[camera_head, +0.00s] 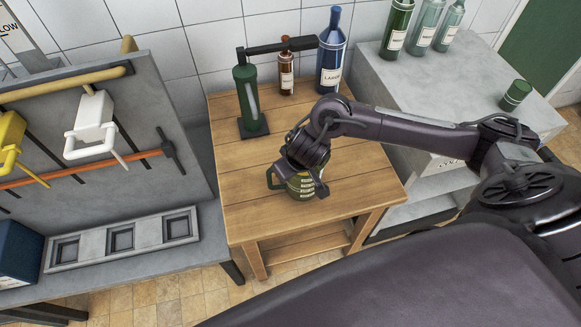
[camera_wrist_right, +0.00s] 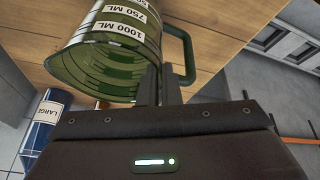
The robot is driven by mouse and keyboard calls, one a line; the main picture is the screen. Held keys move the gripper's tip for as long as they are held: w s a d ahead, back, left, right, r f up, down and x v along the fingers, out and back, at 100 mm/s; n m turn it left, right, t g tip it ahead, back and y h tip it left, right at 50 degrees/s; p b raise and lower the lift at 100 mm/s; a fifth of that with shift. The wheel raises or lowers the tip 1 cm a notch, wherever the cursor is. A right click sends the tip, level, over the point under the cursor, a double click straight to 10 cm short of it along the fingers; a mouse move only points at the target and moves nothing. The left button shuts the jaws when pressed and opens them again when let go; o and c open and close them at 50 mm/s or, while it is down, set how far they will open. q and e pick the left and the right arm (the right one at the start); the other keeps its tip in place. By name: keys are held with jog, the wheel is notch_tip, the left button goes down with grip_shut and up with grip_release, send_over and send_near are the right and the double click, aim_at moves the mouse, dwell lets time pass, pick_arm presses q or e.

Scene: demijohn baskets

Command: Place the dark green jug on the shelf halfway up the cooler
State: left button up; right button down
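The dark green jug (camera_head: 302,189) is upright at the wooden table's front middle, partly hidden under my right gripper (camera_head: 311,180). In the right wrist view the jug (camera_wrist_right: 95,60) shows its open mouth, white volume labels and its handle. My right gripper's fingers (camera_wrist_right: 159,85) are close together at the jug's rim beside the handle, seemingly shut on the wall. Whether the jug touches the table is hard to tell. The cooler (camera_head: 424,75) is the grey unit at right. Its open front shows a shelf (camera_head: 423,190), partly hidden by my right arm. My left gripper is not in view.
The wooden table (camera_head: 235,190) holds a green corking tool (camera_head: 247,95), a small brown bottle (camera_head: 286,72) and a blue bottle (camera_head: 331,55). A grey bench with a tool board is at left.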

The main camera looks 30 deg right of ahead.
jog(key=c, duration=2.1)
grip_release()
jog(key=shift+f, duration=0.1)
jog(key=o, duration=0.5)
